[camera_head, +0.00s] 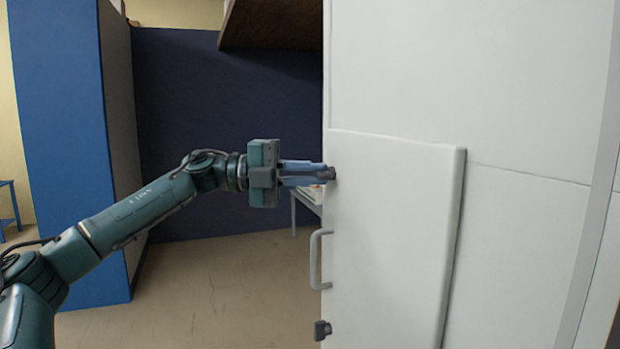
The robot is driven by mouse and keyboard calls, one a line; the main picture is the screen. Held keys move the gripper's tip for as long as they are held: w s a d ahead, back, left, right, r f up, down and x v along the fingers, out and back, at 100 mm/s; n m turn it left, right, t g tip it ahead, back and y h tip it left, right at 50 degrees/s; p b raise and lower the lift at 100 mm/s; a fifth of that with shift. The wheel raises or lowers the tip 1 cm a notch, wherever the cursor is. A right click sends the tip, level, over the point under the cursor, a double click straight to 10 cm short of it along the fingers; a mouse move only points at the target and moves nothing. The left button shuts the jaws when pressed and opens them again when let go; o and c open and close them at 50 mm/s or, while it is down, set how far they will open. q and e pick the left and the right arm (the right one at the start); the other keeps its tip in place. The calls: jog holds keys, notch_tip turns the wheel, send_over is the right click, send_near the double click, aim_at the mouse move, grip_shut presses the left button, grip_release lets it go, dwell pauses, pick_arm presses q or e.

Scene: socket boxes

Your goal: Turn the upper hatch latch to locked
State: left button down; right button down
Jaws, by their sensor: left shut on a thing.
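The white hatch (395,230) is a thick panel on a tall white cabinet. The upper latch (331,174) is a small dark piece at the hatch's left edge, near its top. My left gripper (318,174) reaches it from the left and is shut on it. The fingers cover part of the latch, so its exact angle is hard to tell. The lower latch (322,330), also dark, sits at the bottom of the same edge. My right gripper is not in view.
A grey bar handle (315,259) sticks out from the hatch's left edge, below my left gripper. A white table (309,200) stands partly hidden behind the cabinet. A blue partition (65,120) stands at the left. The floor (225,295) between is clear.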

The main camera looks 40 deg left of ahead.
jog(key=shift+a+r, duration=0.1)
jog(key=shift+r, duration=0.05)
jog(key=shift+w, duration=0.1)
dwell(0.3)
pick_arm(q)
jog(key=c, duration=1.5)
grip_release()
